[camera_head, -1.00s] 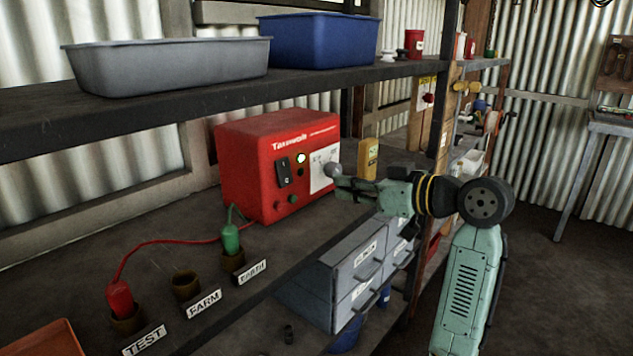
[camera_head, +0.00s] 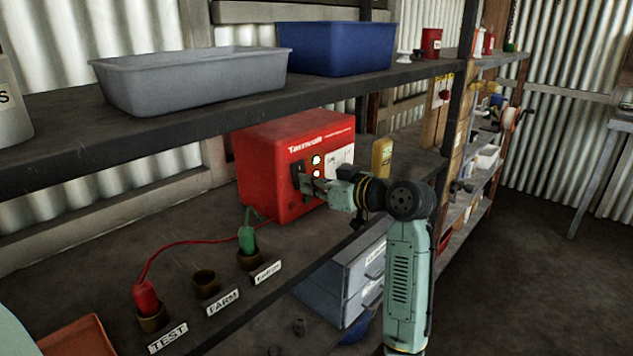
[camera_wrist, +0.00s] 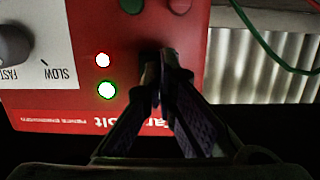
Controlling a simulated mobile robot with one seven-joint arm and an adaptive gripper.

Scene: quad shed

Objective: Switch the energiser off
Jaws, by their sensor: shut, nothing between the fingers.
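The energiser (camera_head: 268,165) is a red box on the middle shelf, and its front panel (camera_wrist: 60,100) appears upside down in the wrist view. My gripper (camera_head: 303,182) is shut and empty, with its fingertips at the black rocker switch on the panel. In the wrist view the fingertips (camera_wrist: 161,62) cover most of the switch, so its position is hidden; I cannot tell whether they touch it. Two indicator lamps beside the switch are lit, one white-red (camera_wrist: 103,60) and one green (camera_wrist: 107,90). A grey speed knob (camera_wrist: 12,45) sits at the left edge there.
A red plug (camera_head: 146,298) stands in the TEST socket and a green plug (camera_head: 247,239) in another socket; the FARM socket (camera_head: 206,284) is empty. A yellow device (camera_head: 382,158) stands right of the energiser. Grey (camera_head: 190,82) and blue (camera_head: 335,48) tubs sit above. Grey drawers (camera_head: 345,290) are below.

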